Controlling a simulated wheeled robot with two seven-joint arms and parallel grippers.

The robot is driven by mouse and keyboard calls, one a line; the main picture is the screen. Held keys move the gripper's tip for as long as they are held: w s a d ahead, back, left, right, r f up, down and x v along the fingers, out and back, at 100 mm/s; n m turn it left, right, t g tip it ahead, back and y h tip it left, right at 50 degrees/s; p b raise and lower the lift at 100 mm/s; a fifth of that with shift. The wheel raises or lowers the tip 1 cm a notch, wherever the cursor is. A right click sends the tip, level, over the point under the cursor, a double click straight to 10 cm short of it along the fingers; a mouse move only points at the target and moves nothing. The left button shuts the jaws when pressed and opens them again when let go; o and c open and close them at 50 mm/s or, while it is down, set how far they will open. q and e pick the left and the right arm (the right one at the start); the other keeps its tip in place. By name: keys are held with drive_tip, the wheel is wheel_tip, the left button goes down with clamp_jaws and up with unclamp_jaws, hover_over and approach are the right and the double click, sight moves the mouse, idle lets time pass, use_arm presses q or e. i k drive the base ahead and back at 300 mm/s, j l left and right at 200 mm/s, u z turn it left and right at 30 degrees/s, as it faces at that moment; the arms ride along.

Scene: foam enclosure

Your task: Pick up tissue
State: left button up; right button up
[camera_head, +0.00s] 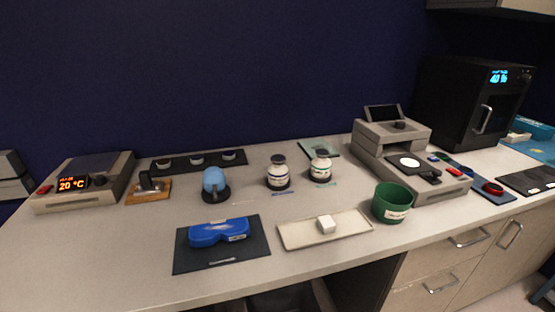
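A small white block-like thing (326,225), possibly the tissue, sits on a pale shallow tray (296,236) near the front middle of the bench. It is too small to tell for sure what it is. Another whitish item (518,137) lies at the far right beside a blue box (536,129), and I cannot tell what it is either. Neither of my grippers shows in the head view.
A green bin (392,204) stands right of the tray. A blue case (218,232) lies on a dark mat (195,262) to its left. Two white jars (278,174) stand behind. A grey instrument (386,138) and black oven (455,103) fill the right. The front left bench is clear.

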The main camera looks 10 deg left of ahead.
sight(325, 224)
drive_tip(key=i+l+u, duration=0.15)
drive_tip(key=l+u, duration=0.3)
drive_tip(key=i+l+u, duration=0.1)
drive_tip(key=l+u, duration=0.2)
drive_tip(key=u, duration=0.15)
